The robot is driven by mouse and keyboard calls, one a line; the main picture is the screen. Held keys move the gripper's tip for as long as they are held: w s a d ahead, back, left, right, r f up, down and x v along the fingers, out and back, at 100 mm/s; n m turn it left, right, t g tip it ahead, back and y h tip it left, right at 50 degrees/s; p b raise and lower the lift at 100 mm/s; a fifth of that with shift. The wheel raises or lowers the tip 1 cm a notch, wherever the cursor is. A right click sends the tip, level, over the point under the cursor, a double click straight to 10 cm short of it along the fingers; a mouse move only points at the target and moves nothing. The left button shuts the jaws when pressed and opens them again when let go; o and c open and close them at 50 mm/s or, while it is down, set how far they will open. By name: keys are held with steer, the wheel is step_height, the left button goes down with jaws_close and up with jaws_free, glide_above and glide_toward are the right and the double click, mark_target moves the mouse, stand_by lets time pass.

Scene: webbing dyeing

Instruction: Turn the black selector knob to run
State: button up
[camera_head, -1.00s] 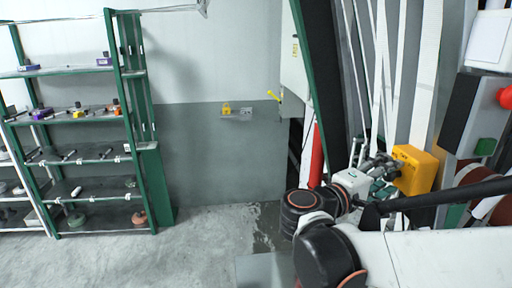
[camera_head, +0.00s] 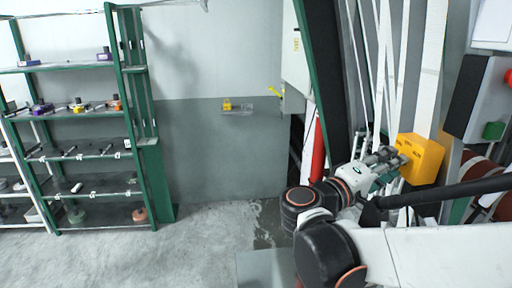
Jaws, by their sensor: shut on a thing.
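A yellow box (camera_head: 421,158) is at the right, beside the hanging white webbing. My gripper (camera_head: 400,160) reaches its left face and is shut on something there. The black selector knob is hidden by the gripper fingers, so its position cannot be read. Small dark lettering shows on the upper left of the box.
A grey control box with a red button (camera_head: 509,78) and a green button (camera_head: 493,131) is at the far right. A dark bar (camera_head: 450,190) crosses below the yellow box. A green shelf rack (camera_head: 128,120) stands at the left. The floor between is clear.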

steer(key=shift+w+f+m+g+h+b, duration=0.15)
steer(key=shift+m+h+b, duration=0.2)
steer(key=shift+m+b, duration=0.55)
steer(key=shift+s+m+g+h+b, duration=0.15)
steer(key=shift+m+h+b, duration=0.35)
steer(key=shift+m, duration=0.75)
steer(key=shift+w+f+m+g+h+b, duration=0.1)
steer(key=shift+m+g+h+b, duration=0.15)
steer(key=shift+m+b, duration=0.65)
steer(key=shift+m, duration=0.45)
steer(key=o, duration=1)
steer(key=shift+o, duration=0.2)
steer(key=shift+r, duration=0.1)
